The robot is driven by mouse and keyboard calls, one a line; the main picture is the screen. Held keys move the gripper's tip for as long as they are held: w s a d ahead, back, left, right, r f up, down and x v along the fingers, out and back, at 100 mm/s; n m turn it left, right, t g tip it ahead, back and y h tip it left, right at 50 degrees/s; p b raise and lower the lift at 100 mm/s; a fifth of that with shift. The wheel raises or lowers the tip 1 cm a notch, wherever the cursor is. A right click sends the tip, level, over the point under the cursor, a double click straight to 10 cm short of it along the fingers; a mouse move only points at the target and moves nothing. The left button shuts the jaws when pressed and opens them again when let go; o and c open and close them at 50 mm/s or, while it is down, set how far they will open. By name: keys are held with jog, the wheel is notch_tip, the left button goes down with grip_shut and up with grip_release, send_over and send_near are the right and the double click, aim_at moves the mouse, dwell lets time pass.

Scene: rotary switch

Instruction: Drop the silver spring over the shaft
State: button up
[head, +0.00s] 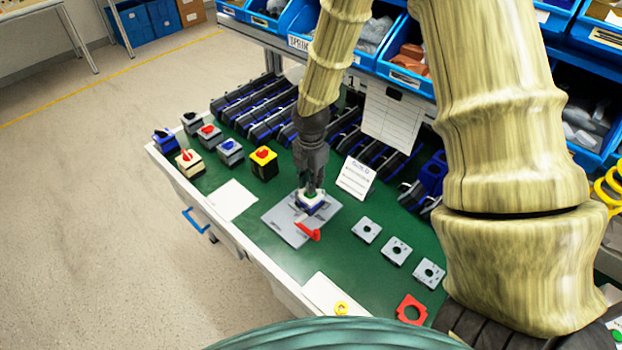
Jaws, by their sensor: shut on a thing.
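My gripper (312,186) points straight down over the switch body (313,205), with its fingertips at or just above the top. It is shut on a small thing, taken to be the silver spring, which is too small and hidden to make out. The switch body is white and dark blue with a green part on top, and it sits on a grey plate (284,226). The shaft is hidden by the fingers, and I cannot tell whether the spring touches it. A red handle (309,232) lies on the plate in front of the body.
Finished switches, among them a yellow one with a red knob (263,163), stand at the back left of the green mat (345,262). Several grey square plates (397,250) and a red plate (411,309) lie to the right. A printed card (356,177) stands close behind. Blue bins (405,70) line the back.

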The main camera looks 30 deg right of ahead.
jog(key=shift+f, duration=0.4)
jog(key=o, duration=0.7)
jog(key=shift+o, duration=0.2)
jog(key=shift+r, duration=0.1)
notch_tip(320, 180, up, 12)
